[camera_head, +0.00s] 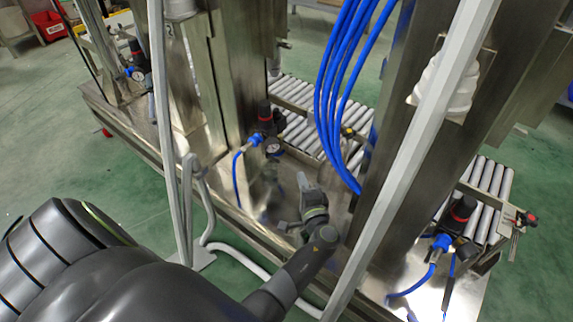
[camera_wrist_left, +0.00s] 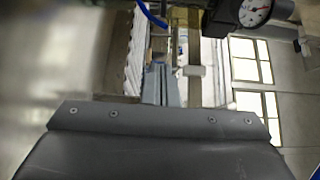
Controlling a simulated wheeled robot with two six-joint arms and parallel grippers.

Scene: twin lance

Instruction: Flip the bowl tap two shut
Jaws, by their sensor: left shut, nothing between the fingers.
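The middle air unit (camera_head: 268,118) has a black body with a red ring, a blue fitting (camera_head: 255,139) and a round gauge (camera_head: 273,148). I cannot make out its bowl tap or the tap's position. My left gripper (camera_head: 303,182) is shut and empty, in front of the steel plate to the right of and below this unit in the head view. No contact shows. In the left wrist view, a white-faced gauge (camera_wrist_left: 255,12) and part of a black body (camera_wrist_left: 222,18) are at the top right. My right gripper is in neither view.
Similar air units stand at the far left (camera_head: 137,68) and at the right (camera_head: 462,212). Blue hoses (camera_head: 335,90) hang right of the middle unit. A pale diagonal post (camera_head: 405,165) crosses close to my left arm. Roller conveyors (camera_head: 300,95) lie behind.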

